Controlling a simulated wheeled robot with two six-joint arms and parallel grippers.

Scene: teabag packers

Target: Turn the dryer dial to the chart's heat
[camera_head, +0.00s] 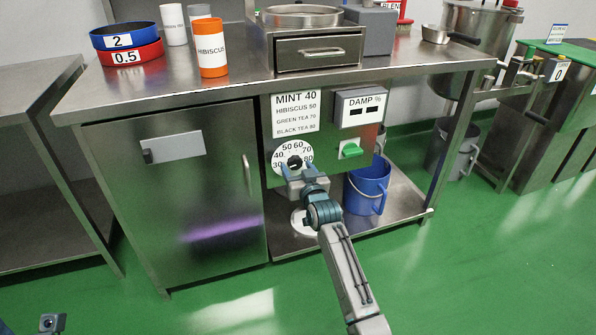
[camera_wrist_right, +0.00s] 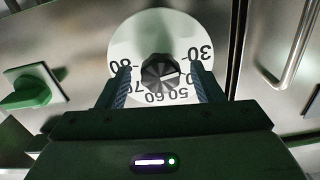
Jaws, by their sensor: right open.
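The chart (camera_head: 296,112) reads MINT 40 in large print, then HIBISCUS 50, GREEN TEA 70, BLACK TEA 80.
A DAMP % panel (camera_head: 360,108) with dark windows and a green switch (camera_head: 351,149) sit right of the dial. A blue bucket (camera_head: 367,187) stands on the lower shelf. A steel cabinet door (camera_head: 180,200) is on the left. Green floor is clear in front.

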